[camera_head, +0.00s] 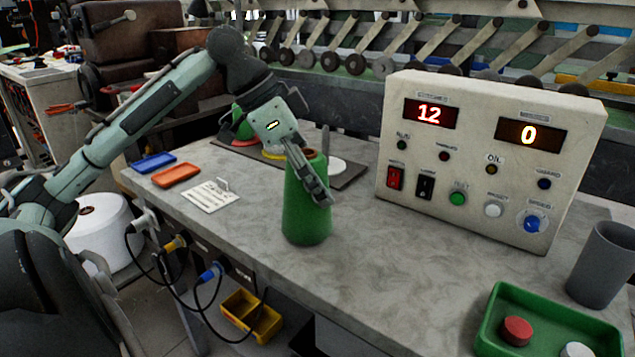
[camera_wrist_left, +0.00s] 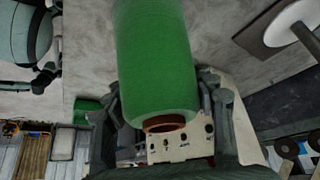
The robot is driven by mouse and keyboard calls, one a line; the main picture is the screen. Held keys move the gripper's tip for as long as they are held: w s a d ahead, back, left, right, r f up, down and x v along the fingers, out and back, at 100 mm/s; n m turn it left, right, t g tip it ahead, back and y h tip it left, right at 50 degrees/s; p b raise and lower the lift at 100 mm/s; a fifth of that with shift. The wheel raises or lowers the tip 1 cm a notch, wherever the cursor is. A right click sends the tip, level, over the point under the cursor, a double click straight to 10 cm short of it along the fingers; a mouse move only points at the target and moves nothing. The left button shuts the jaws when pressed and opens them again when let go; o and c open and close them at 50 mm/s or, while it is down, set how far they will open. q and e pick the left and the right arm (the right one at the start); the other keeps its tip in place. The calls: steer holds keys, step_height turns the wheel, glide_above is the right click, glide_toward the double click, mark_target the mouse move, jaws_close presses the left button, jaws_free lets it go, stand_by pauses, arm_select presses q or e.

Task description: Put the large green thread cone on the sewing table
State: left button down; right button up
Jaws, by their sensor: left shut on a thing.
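The large green thread cone (camera_head: 306,215) is upright at the front part of the grey sewing table (camera_head: 390,265). My left gripper (camera_head: 313,172) is shut on its upper part, with a finger across its near side. I cannot tell whether its base touches the tabletop. In the left wrist view the green cone (camera_wrist_left: 155,60) lies between the two fingers (camera_wrist_left: 160,98), its brown core end towards the palm. My right gripper is not in view.
A control box (camera_head: 480,160) stands at the back right. A green tray (camera_head: 490,330) and a grey cup (camera_head: 603,265) are at the right. Blue (camera_head: 153,162) and orange (camera_head: 176,175) trays and a card (camera_head: 209,196) lie left. A dark spindle board (camera_head: 349,175) is behind. The middle front is clear.

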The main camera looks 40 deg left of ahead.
arm_select(q)
steer(key=c, duration=0.6)
jaws_free()
steer(key=shift+f, duration=0.1)
steer(key=shift+o, duration=0.2)
steer(key=v, duration=1.2)
